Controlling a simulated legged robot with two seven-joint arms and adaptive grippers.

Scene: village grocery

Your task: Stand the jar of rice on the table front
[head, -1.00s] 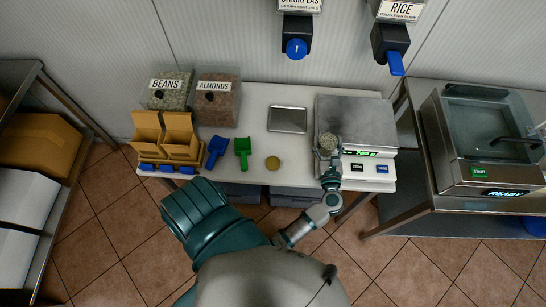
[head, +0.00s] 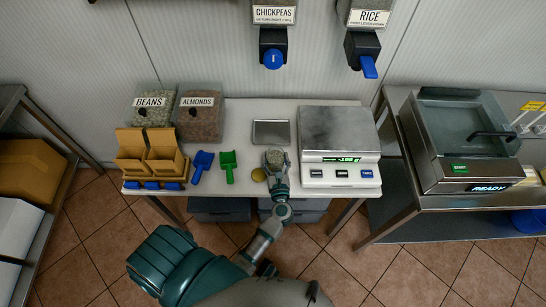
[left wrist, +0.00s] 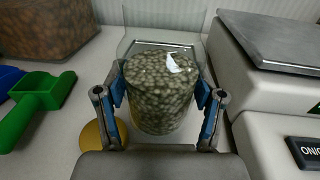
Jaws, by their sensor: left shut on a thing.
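The jar (head: 276,157) is a clear round vessel filled with greenish-brown grains, with a white patch of glare or label near its top in the left wrist view (left wrist: 160,92). It is upright. My left gripper (head: 277,166) is shut around it, one blue-padded finger on each side. The jar is over the front part of the white table (head: 238,135), between the gold lid and the scale. Whether its base touches the table is hidden. My right gripper is not in view.
The gold lid (head: 259,175) lies just left of the jar. A steel tray (head: 271,133) lies behind it. The scale (head: 339,135) stands on the right. Green (head: 228,164) and blue (head: 201,164) scoops lie left, beside cardboard boxes (head: 151,160). Beans and almonds bins stand behind.

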